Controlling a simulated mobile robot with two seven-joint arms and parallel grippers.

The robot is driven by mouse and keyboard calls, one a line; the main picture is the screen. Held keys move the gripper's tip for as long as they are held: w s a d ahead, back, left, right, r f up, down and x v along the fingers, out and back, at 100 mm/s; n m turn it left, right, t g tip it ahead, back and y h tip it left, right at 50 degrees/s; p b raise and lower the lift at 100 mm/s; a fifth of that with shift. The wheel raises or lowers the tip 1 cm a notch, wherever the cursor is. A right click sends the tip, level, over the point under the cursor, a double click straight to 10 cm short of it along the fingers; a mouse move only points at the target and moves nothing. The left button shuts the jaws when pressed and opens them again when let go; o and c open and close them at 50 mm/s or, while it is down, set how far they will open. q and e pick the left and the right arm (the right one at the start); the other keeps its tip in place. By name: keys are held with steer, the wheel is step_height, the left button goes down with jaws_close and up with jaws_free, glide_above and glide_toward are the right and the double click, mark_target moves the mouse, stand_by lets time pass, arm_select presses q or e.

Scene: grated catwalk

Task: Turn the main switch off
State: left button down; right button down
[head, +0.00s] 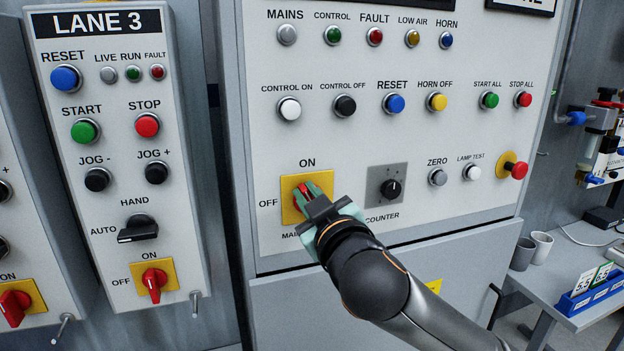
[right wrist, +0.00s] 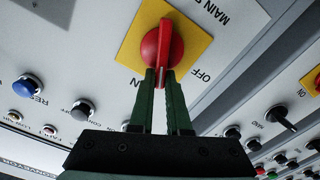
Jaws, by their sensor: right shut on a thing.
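The main switch (head: 303,196) is a red rotary handle on a yellow plate low on the large panel, with ON above it and OFF to its left. In the head view my right gripper (head: 307,194) covers much of it. In the right wrist view the red handle (right wrist: 162,42) shows clearly, and the green fingers of my right gripper (right wrist: 162,80) are shut on its near end. The handle lies slanted across the plate, its gripped end pointing between the ON and OFF labels. My left gripper is not in view.
Buttons and lamps fill the panel above. The Lane 3 box (head: 190,200) stands to the left with its own red switch (head: 154,282). A table (head: 545,278) with mugs is at the right.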

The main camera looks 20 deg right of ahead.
steer(key=n+p, duration=0.2)
steer(key=n, duration=0.1)
steer(key=a+f+n+p, duration=0.1)
steer(key=n+p, duration=0.4)
steer(key=n, duration=0.1)
steer(key=shift+a+f, duration=0.2)
arm_select(q)
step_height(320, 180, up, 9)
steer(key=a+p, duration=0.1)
steer(key=p, duration=0.1)
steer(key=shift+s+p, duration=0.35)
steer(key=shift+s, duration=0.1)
arm_select(e)
steer(key=shift+f+n, duration=0.3)
steer(key=shift+n, duration=0.6)
steer(key=shift+f+n, duration=0.25)
steer(key=shift+n, duration=0.65)
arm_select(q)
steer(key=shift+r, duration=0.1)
arm_select(e)
steer(key=shift+f, duration=0.1)
steer(key=c, duration=0.9)
jaws_free()
steer(key=shift+s, duration=0.1)
